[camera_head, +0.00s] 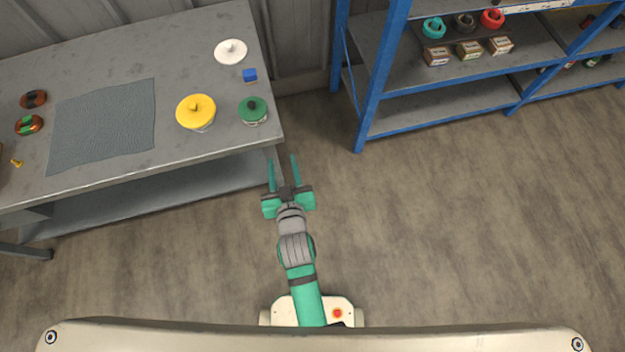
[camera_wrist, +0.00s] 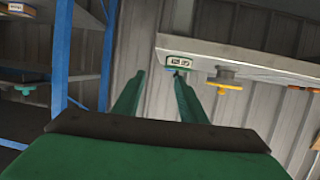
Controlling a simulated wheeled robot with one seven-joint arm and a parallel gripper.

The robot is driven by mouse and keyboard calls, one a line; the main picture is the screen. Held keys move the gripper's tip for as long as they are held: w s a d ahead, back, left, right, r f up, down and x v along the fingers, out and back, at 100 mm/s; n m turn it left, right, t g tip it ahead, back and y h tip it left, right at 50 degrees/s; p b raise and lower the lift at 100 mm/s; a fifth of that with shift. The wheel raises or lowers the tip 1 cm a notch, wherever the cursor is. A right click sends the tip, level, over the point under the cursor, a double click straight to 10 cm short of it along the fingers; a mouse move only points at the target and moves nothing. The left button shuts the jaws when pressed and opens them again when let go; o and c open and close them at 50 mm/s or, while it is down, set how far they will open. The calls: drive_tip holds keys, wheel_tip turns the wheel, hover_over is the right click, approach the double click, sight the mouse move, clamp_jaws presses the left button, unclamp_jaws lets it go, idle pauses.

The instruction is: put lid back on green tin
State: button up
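The green tin (camera_head: 253,112) stands near the right edge of the grey table. Its top shows a green disc with a dark knob-like middle, and a pale band shows below its rim; I cannot tell whether this disc is a seated lid. A loose white lid (camera_head: 231,51) with a knob lies flat farther back. My gripper (camera_head: 283,164) is open and empty, off the table's front right corner and apart from the tin. In the wrist view, which is turned nearly upside down, the tin (camera_wrist: 179,61) shows small beyond the fingertips (camera_wrist: 160,78).
A yellow-lidded pot (camera_head: 196,112) stands left of the tin, and a blue block (camera_head: 250,75) lies behind it. A grey mat (camera_head: 103,125) covers the table's left part. Blue shelving (camera_head: 375,85) with rings and boxes stands right. Open floor lies between table and shelving.

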drive_tip(key=s+d+r+m+h, duration=0.1)
drive_tip(key=s+d, duration=0.3)
drive_tip(key=s, duration=0.8)
drive_tip(key=s+d+r+m+t+h, duration=0.1)
drive_tip(key=s+d+r, duration=0.3)
drive_tip(key=s, duration=0.8)
drive_tip(key=shift+d+r+m+h, duration=0.3)
drive_tip(key=shift+r+h, duration=0.05)
drive_tip(key=shift+h, duration=0.15)
drive_tip(key=shift+s, duration=0.1)
